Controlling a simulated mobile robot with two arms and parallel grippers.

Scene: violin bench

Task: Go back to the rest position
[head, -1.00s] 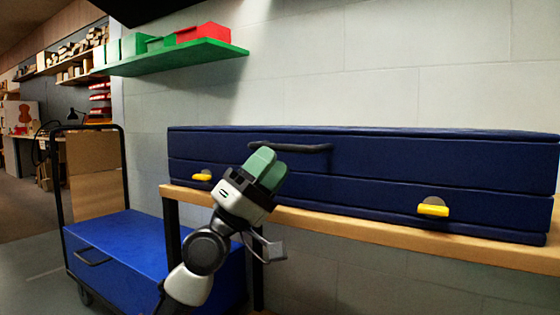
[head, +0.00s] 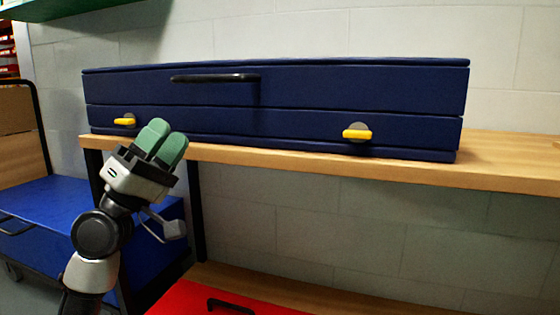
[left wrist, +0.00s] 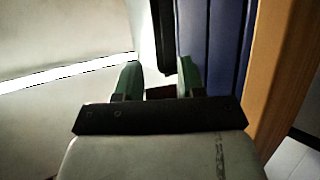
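My left gripper (head: 168,133) is in front of the bench, at the lower left of the blue violin case in the head view. Its green fingers stand apart with nothing between them, as the left wrist view (left wrist: 160,78) also shows. The long, closed blue case (head: 300,92) lies on the wooden bench (head: 510,165). It has a black handle (head: 215,78) and two yellow latches, one on the left (head: 125,121) and one on the right (head: 357,133). The case's blue side fills part of the left wrist view (left wrist: 212,45). My right gripper is not in view.
A blue box (head: 50,205) on a cart stands at the left. A red box (head: 215,296) with a black handle is under the bench. The bench top right of the case is bare. A green shelf (head: 60,8) hangs at the upper left.

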